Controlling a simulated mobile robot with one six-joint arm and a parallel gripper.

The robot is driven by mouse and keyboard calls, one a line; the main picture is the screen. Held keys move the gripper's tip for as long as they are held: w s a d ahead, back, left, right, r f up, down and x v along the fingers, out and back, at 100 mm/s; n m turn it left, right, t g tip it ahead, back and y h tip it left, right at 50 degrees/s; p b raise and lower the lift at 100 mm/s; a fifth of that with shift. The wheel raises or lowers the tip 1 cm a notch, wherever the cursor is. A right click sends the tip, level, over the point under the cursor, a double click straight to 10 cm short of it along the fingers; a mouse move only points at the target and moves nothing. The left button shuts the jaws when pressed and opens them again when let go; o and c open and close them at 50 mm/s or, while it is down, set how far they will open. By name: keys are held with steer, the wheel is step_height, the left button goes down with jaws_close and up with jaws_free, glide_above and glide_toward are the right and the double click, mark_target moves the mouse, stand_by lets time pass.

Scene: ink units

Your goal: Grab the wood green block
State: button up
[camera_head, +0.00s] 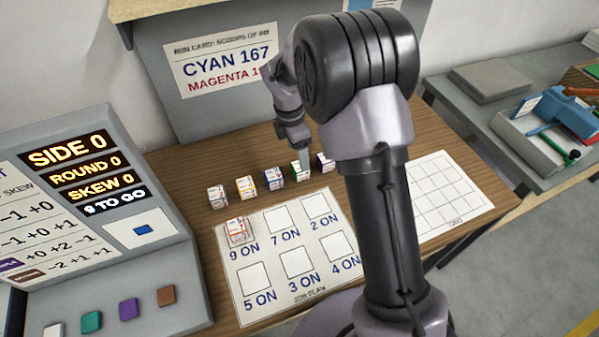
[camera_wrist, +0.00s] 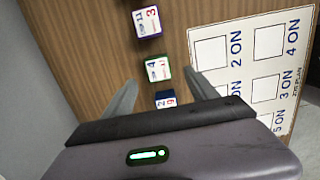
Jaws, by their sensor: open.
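The green block (camera_head: 300,171) stands on the wooden table in a row of small cubes, with white printed faces and green edges. In the wrist view the green block (camera_wrist: 157,69) lies just beyond the fingertips, near the gap between them. My gripper (camera_head: 303,155) is open and empty, pointing down over the green block. In the wrist view my gripper (camera_wrist: 162,82) has its fingers apart, with the blue block (camera_wrist: 166,99) showing between them, below the green one. The gripper partly hides the green block's top in the head view.
The purple block (camera_head: 325,162) is close on the right of the green one. The blue block (camera_head: 273,178), yellow block (camera_head: 246,187) and red-edged block (camera_head: 217,197) are to the left. An orange-edged block (camera_head: 238,232) sits on the white plan sheet (camera_head: 318,265). A grey panel (camera_head: 215,110) stands behind.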

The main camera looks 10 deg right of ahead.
mark_target(299, 175)
steer(key=f+b, duration=0.1)
steer(key=f, duration=0.1)
steer(key=f+b, duration=0.1)
steer(key=f, duration=0.2)
steer(key=f+b, duration=0.1)
steer(key=f, duration=0.1)
steer(key=shift+w+d+f, duration=0.25)
steer(key=shift+d+f, duration=0.15)
steer(key=shift+r, duration=0.15)
steer(key=c, duration=1.5)
steer(key=shift+o, duration=0.2)
